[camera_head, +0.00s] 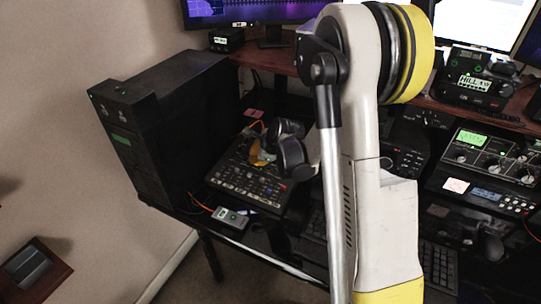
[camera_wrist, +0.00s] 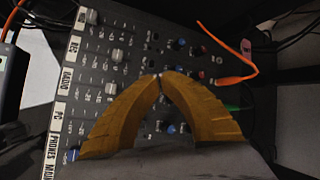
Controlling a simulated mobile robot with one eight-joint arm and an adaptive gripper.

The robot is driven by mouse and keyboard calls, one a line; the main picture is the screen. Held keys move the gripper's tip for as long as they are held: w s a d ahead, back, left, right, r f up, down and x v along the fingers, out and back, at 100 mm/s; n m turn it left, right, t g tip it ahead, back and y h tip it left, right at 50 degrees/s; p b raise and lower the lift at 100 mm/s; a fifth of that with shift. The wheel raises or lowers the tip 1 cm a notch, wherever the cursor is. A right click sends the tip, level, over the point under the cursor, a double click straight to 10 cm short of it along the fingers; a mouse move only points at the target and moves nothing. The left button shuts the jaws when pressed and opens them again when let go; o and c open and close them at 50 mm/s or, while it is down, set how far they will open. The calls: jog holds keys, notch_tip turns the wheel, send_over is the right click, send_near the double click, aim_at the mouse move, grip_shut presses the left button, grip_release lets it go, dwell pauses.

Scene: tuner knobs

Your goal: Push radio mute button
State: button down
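The black mixer panel (camera_head: 236,183) lies on the desk in the head view. In the wrist view, the panel (camera_wrist: 133,25) fills much of the picture, with a white RADIO label (camera_wrist: 67,80) on its left edge. My gripper (camera_wrist: 160,76) has its two curved orange fingers brought together at the tips, holding nothing visible. The tips appear over the middle of the panel, right of the labels. I cannot tell whether they touch it. The radio mute button cannot be made out clearly; the fingers hide part of the panel. In the head view, my gripper (camera_head: 261,157) is over the mixer, partly hidden by my arm.
A tall black computer case (camera_head: 165,125) stands left of the mixer. A small grey device (camera_head: 231,217) lies at the mixer's front. An orange cable (camera_wrist: 228,60) crosses the panel's right side. Radio equipment (camera_head: 490,165) stands on the right.

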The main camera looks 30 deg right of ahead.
jog(key=shift+r, duration=0.15)
jog(key=r+p, duration=0.1)
jog(key=r, duration=0.1)
jog(key=r+p, duration=0.1)
jog(key=r, duration=0.1)
jog(key=r+p, duration=0.1)
jog(key=p, duration=0.1)
jog(key=shift+s+a+r, duration=0.15)
jog(key=shift+a+r, duration=0.1)
jog(key=shift+r, duration=0.15)
